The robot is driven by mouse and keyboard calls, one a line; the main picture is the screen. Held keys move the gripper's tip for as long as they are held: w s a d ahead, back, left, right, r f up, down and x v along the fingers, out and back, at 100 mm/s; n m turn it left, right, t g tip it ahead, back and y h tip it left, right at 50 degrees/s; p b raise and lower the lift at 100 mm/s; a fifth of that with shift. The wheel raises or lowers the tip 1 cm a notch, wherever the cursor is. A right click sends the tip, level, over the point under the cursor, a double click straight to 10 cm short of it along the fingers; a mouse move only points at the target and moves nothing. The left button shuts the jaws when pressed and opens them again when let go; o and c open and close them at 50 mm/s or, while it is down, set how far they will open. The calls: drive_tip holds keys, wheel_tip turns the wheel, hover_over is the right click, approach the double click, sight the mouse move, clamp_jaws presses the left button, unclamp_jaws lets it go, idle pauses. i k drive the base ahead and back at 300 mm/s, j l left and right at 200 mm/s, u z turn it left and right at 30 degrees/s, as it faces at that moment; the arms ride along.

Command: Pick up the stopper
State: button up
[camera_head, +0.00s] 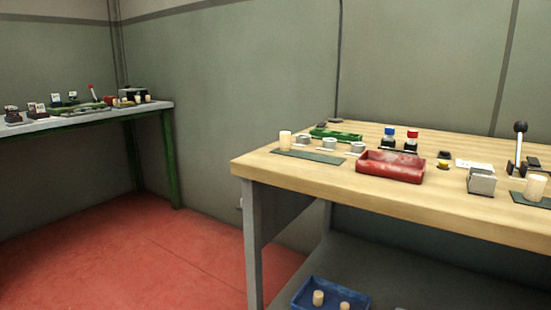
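Several pale tan cork stoppers are in view, and I cannot tell which one is meant. One stopper (286,140) stands upright on the left end of a dark green mat (308,155) on the wooden workbench (300,177). Another stopper (535,187) stands on a dark mat at the bench's right edge. Two more, a left one (318,298) and a right one (345,305), are in a blue tray (300,294) low under the bench, cut off by the frame's bottom. Small pale pieces on the far left bench may be stoppers too. My gripper is not in view.
A red tray (390,169), a green tray (336,135), blue-capped (389,133) and red-capped (412,136) bottles, a metal block (481,181) and an upright lever (519,145) crowd the workbench. A second bench (75,123) stands far left. Red floor (150,255) between them is clear.

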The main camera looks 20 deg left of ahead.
sight(285, 137)
drive_tip(key=u, duration=1.15)
